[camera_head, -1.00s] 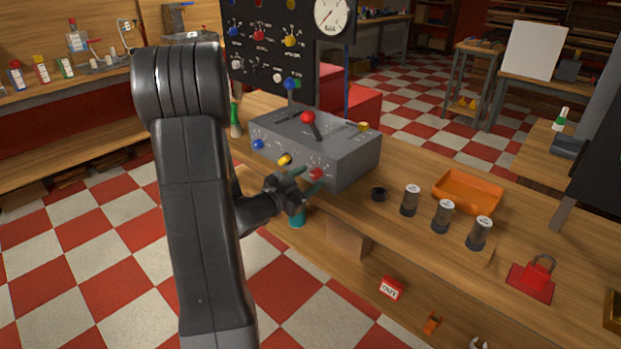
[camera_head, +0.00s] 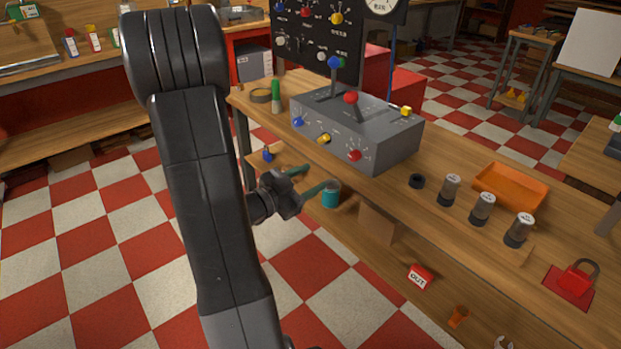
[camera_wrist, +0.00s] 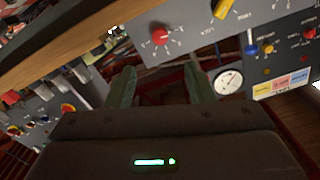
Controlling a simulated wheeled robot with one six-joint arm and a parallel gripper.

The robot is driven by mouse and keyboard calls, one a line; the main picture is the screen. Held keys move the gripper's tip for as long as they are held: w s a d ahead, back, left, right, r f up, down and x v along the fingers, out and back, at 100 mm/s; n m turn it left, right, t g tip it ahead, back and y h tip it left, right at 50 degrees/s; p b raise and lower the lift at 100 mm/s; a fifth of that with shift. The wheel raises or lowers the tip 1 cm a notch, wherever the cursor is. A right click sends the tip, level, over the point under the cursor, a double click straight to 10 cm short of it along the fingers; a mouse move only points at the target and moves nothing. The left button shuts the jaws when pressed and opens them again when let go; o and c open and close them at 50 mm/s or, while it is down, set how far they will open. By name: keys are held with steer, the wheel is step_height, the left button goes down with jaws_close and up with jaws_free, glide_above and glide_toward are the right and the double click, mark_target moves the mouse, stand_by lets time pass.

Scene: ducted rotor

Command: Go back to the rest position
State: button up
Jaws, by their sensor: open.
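My gripper (camera_head: 313,179) is open and empty, with its two green fingers apart. In the head view it is held in the air in front of the workbench, left of and lower than the grey control box (camera_head: 357,132). The box has a red-knobbed lever, a blue-knobbed lever and blue, yellow and red knobs on its front. In the wrist view the two fingers (camera_wrist: 158,88) point ahead with nothing between them, and a red knob (camera_wrist: 160,35) on a grey panel shows above them. My arm bends down from a high elbow at the left.
The wooden workbench (camera_head: 450,228) carries several dark canisters, an orange tray (camera_head: 511,187) and a red padlock (camera_head: 575,278). A teal can (camera_head: 331,194) stands on the lower shelf near my fingers. A black gauge panel (camera_head: 318,40) rises behind. The checkered floor (camera_head: 80,250) at left is open.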

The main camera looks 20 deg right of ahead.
mark_target(352, 157)
steer(key=shift+d, duration=0.1)
steer(key=x, duration=1.3)
steer(key=shift+w+d, duration=0.2)
steer(key=shift+d, duration=0.1)
